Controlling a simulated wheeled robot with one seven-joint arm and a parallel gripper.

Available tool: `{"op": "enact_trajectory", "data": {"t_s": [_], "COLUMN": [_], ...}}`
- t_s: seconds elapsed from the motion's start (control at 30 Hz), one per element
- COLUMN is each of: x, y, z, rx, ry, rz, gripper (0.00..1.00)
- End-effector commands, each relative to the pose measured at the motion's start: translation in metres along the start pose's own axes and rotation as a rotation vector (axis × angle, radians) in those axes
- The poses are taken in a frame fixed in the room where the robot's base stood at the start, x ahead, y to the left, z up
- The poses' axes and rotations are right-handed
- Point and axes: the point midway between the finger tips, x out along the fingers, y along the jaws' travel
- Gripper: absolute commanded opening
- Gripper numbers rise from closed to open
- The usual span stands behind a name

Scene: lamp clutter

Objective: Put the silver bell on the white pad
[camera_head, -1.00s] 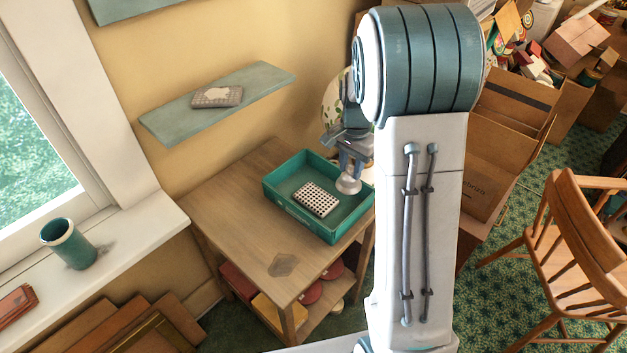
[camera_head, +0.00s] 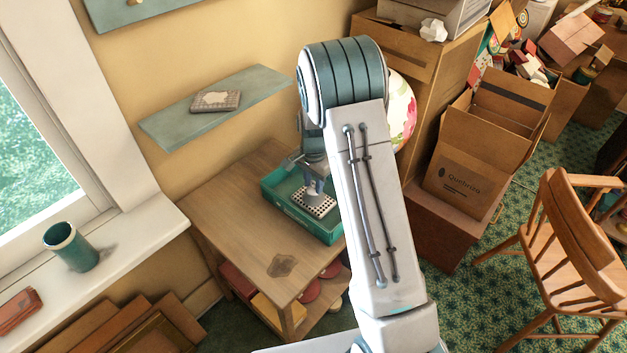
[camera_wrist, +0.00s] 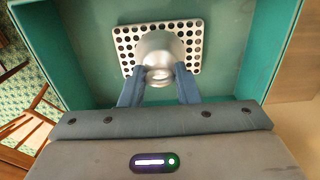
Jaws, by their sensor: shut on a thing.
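The silver bell (camera_wrist: 160,48) is between the two fingers of my gripper (camera_wrist: 159,82), which is shut on it. In the wrist view the bell overlaps the white pad (camera_wrist: 192,60), a flat plate with rows of dark dots. The pad lies inside a teal tray (camera_head: 304,218). In the head view my gripper (camera_head: 313,184) points down over the pad (camera_head: 326,207), with the bell at or just above it. I cannot tell whether the bell touches the pad. My arm hides the tray's right part.
The tray stands on a wooden table (camera_head: 225,213) whose front left is clear. A shelf (camera_head: 180,122) with a grey patterned item (camera_head: 215,101) hangs behind. A teal cup (camera_head: 70,246) stands on the windowsill. Cardboard boxes (camera_head: 460,183) and a wooden chair (camera_head: 565,235) are to the right.

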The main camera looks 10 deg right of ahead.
Motion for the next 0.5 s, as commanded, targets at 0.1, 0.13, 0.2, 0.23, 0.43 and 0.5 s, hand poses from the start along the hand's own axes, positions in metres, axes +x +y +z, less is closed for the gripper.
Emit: {"op": "enact_trajectory", "data": {"t_s": [0.1,0.13,0.2,0.23,0.43,0.5], "x": [-0.0008,-0.0008,0.0008,0.002,0.002,0.002], "y": [-0.0003,-0.0003,-0.0003,-0.0002,-0.0002,-0.0002], "z": [-0.0001,-0.0001,0.0,0.0,0.0001,0.0001], "rx": [0.0,0.0,-0.001,-0.001,-0.001,-0.001], "ry": [0.001,0.001,0.0,0.0,0.0,0.0], "rz": [-0.001,-0.001,-0.001,-0.001,-0.001,-0.001], "gripper": [0.0,0.0,0.0,0.0,0.51,0.51]}}
